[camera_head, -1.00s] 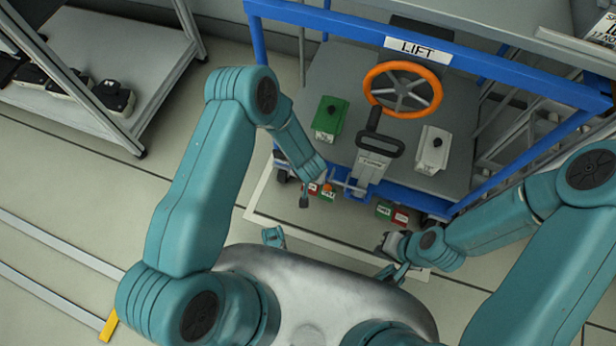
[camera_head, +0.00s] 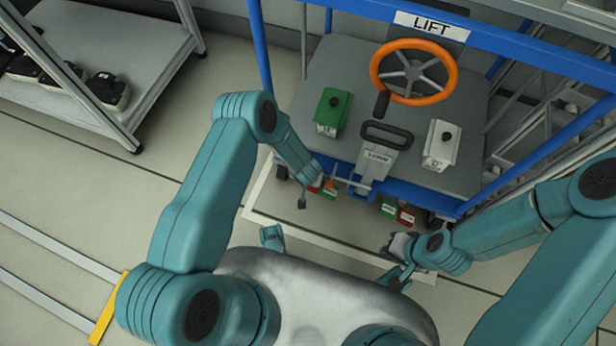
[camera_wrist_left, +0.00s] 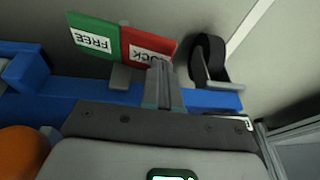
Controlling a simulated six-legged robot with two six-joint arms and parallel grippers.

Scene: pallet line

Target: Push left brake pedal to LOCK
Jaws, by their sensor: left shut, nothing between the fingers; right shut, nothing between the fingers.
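The left brake pedal shows in the left wrist view as a green FREE plate (camera_wrist_left: 95,38) beside a red LOCK plate (camera_wrist_left: 146,47). My left gripper (camera_wrist_left: 163,76) is shut and empty, its fingertips over the lower edge of the LOCK plate. I cannot tell whether they touch it. In the head view the pedal (camera_head: 330,190) is small and partly behind my left forearm; those fingertips are not clear there. My right gripper (camera_head: 396,246) is shut and empty, low in front of the cart. The right pedal pair, green (camera_head: 389,208) and red (camera_head: 406,216), stands beyond it.
The blue-framed lift cart has an orange wheel (camera_head: 414,72), a green box (camera_head: 333,111), a white box (camera_head: 441,146) and a black handle (camera_head: 387,135). A caster (camera_wrist_left: 207,58) is close beside the LOCK plate. A grey shelf (camera_head: 150,48) stands at the left.

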